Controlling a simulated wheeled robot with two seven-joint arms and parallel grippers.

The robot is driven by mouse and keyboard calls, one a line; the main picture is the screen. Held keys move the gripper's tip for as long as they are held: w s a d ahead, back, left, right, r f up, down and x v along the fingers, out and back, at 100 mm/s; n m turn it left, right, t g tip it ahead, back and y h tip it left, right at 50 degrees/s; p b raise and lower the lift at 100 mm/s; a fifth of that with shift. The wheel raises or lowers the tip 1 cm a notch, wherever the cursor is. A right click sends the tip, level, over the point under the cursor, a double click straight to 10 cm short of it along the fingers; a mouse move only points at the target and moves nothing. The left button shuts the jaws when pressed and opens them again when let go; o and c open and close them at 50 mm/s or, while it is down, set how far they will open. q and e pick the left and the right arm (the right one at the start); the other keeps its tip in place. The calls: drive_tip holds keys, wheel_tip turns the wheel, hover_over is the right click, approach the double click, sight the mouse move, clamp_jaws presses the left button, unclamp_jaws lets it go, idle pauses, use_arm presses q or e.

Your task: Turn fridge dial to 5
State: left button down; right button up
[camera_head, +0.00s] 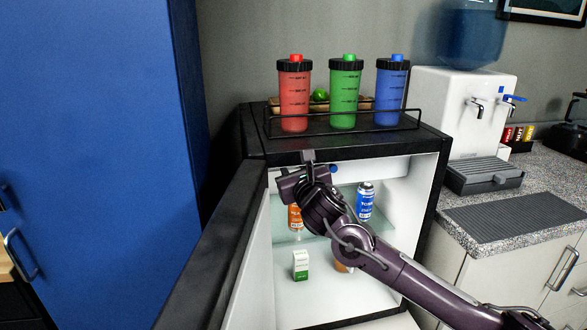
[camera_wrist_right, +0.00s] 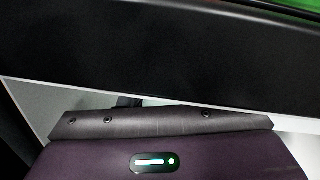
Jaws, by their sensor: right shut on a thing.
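The small black fridge (camera_head: 345,152) stands open, with its door (camera_head: 225,245) swung out toward me on the left. My right gripper (camera_head: 306,170) is at the top left of the opening, just under the top edge. It is shut on the fridge dial, which the gripper hides, so I cannot read its number. In the right wrist view the gripper's body fills the bottom, below the fridge's dark top edge (camera_wrist_right: 150,55). My left gripper is not in view.
Inside the fridge are a blue can (camera_head: 365,203), an orange can (camera_head: 295,218) and a small white-green carton (camera_head: 301,265). Red (camera_head: 294,95), green (camera_head: 344,95) and blue (camera_head: 391,95) shakers stand on top behind a rail. A water dispenser (camera_head: 455,115) stands on the right counter.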

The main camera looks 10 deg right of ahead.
idle(0.8)
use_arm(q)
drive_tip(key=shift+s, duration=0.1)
use_arm(e)
drive_tip(key=o, duration=1)
drive_tip(key=shift+c, duration=0.2)
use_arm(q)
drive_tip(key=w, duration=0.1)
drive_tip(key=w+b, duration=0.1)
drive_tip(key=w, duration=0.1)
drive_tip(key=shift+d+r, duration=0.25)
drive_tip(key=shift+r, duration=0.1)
use_arm(e)
drive_tip(key=s, duration=0.7)
drive_tip(key=shift+s+d, duration=0.3)
drive_tip(key=shift+s, duration=0.1)
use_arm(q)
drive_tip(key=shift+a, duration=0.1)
